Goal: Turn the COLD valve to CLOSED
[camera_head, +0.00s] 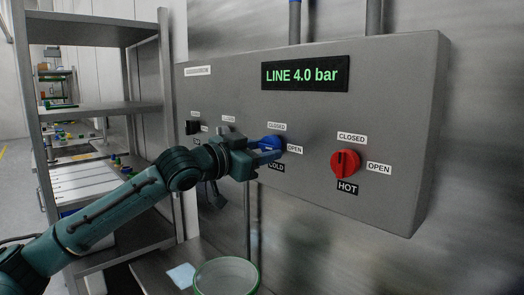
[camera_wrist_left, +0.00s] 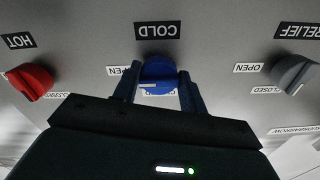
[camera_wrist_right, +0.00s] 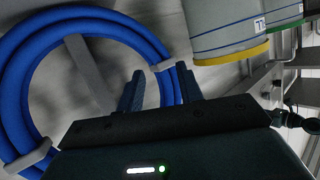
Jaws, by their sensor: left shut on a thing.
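The blue COLD valve knob (camera_head: 272,142) is on the front of the grey panel, with CLOSED above it and OPEN to its right. My left gripper (camera_head: 268,156) reaches it from the left and is shut on it. In the left wrist view, upside down, the knob (camera_wrist_left: 158,72) sits between the two fingers (camera_wrist_left: 157,88). A white mark on the knob lies roughly level, on the OPEN label's side; the CLOSED label is partly hidden. My right gripper (camera_wrist_right: 161,88) shows only in its own wrist view, open and empty.
The red HOT knob (camera_head: 345,163) is to the right on the panel (camera_head: 405,120); the grey RELIEF knob (camera_wrist_left: 295,72) is on the other side. The display (camera_head: 304,74) reads LINE 4.0 bar. A metal shelf (camera_head: 95,108) stands left. A coiled blue hose (camera_wrist_right: 22,85) is behind my right gripper.

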